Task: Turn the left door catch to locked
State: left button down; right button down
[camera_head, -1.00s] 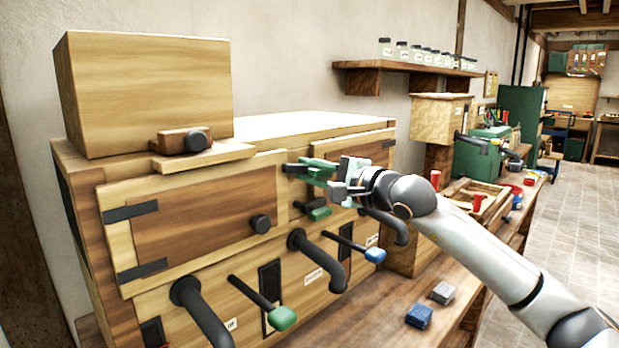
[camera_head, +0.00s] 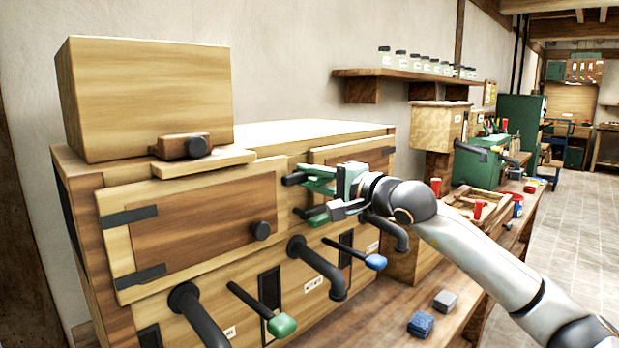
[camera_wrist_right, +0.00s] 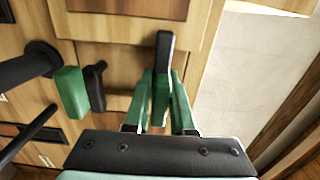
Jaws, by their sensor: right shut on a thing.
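The left door (camera_head: 200,218) is a brown panel in a pale frame on the wooden cabinet, closed, with dark hinges at its left. Its black catch (camera_head: 293,178) is at the door's upper right edge and points left, onto the frame. In the right wrist view the catch (camera_wrist_right: 164,62) sticks out beyond my green fingers. My right gripper (camera_head: 322,180) is shut on the catch, with a finger on each side of it. The fingers hide the catch's inner part. My left gripper is not in view.
Below the gripper a green-ended handle (camera_head: 318,216) stands close. Black pipes (camera_head: 318,268) and levers with green (camera_head: 282,325) and blue (camera_head: 375,261) ends jut from the cabinet front. A wooden box (camera_head: 145,100) stands on top. Small blocks (camera_head: 421,324) lie on the bench.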

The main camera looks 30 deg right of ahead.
jog(key=c, duration=1.1)
grip_release()
jog(key=shift+o, duration=1.4)
jog(key=shift+s+d+f, duration=0.15)
jog(key=shift+s+d, duration=0.1)
jog(key=shift+s, duration=0.3)
jog(key=b+v, duration=0.4)
jog(key=v, duration=0.7)
jog(key=shift+s, duration=0.2)
